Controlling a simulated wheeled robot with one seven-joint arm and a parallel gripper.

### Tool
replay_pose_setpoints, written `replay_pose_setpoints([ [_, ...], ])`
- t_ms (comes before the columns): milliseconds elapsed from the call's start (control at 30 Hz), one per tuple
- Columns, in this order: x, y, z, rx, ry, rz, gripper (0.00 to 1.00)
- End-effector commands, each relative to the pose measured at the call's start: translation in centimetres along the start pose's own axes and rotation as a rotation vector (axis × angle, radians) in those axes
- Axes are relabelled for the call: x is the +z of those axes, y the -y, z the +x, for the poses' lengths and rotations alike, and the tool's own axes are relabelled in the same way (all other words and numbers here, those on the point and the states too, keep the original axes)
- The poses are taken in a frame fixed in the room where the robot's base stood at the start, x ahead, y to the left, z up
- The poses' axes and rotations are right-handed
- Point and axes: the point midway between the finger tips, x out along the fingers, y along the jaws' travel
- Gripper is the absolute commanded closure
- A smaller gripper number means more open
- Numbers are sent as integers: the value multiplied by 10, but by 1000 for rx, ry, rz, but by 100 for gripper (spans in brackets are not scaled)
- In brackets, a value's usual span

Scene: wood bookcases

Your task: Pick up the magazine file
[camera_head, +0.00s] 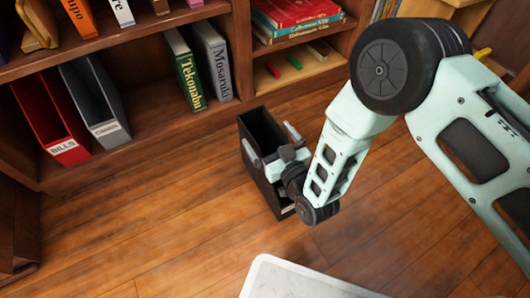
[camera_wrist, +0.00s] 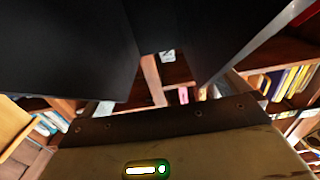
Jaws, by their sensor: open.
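A black magazine file (camera_head: 262,184) stands upright on the wood floor in front of the bookcase. My gripper (camera_head: 272,143) is at its upper part, with its two grey fingers apart, one toward each side of the file. The gripper is open; I cannot tell whether either finger touches the file. My wrist hides part of the file's right side. In the wrist view, large dark panels (camera_wrist: 65,50) fill the upper part, very close to the camera. A red magazine file (camera_head: 50,118) labelled BILLS and a grey one (camera_head: 97,100) stand on the lower shelf at left.
Green and grey books (camera_head: 200,70) stand on the lower shelf behind the black file. Red and green books (camera_head: 295,15) lie stacked at upper right. A pale, rounded-edged surface (camera_head: 290,280) is at the bottom. Floor (camera_head: 150,220) left of the file is clear.

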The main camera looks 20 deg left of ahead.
Motion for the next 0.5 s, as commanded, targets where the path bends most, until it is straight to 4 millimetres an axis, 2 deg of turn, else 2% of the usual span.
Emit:
replay_pose_setpoints([
  [333,0,1,-3,1,0,0,0],
  [367,0,1,-3,1,0,-1,6],
  [500,0,1,-3,1,0,-1,44],
])
